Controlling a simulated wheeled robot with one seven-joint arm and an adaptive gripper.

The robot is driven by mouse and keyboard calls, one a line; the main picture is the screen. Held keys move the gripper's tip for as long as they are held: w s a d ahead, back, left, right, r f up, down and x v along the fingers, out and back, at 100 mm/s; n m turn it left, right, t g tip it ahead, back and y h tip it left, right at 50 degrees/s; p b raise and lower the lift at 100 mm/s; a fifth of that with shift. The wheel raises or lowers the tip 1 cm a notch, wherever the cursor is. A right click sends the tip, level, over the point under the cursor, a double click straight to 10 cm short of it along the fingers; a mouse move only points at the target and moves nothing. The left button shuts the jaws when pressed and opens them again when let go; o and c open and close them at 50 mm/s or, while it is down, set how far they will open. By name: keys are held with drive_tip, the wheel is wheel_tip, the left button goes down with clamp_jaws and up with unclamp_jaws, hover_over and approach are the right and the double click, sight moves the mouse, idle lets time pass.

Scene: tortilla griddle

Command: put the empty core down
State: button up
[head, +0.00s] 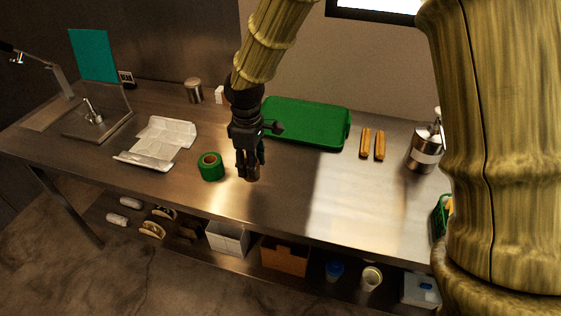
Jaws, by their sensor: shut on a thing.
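My gripper (249,163) hangs fingers-down over the middle of the steel table, in front of the green tray. It is shut on the empty core (252,174), a small brownish piece mostly hidden by the dark fingers. The core is low, close to the table top; I cannot tell whether it touches. A roll of green tape (211,167) with a brown centre sits on the table just left of my gripper.
The green tray (310,122) lies behind my gripper. The steel table (310,195) is clear right of my gripper.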

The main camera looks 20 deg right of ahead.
drive_tip(key=d, duration=0.3)
drive_tip(key=w+d+p, duration=0.1)
drive_tip(key=d, duration=0.1)
drive_tip(key=d+p, duration=0.1)
drive_tip(key=d, duration=0.2)
drive_tip(key=shift+w+d+f, duration=0.3)
drive_tip(key=shift+w+f, duration=0.1)
drive_tip(key=shift+f+p, duration=0.75)
drive_tip(key=shift+f, duration=1)
drive_tip(key=shift+f, duration=0.1)
drive_tip(key=o, duration=0.9)
wheel_tip(320, 180, up, 12)
drive_tip(key=b, duration=0.3)
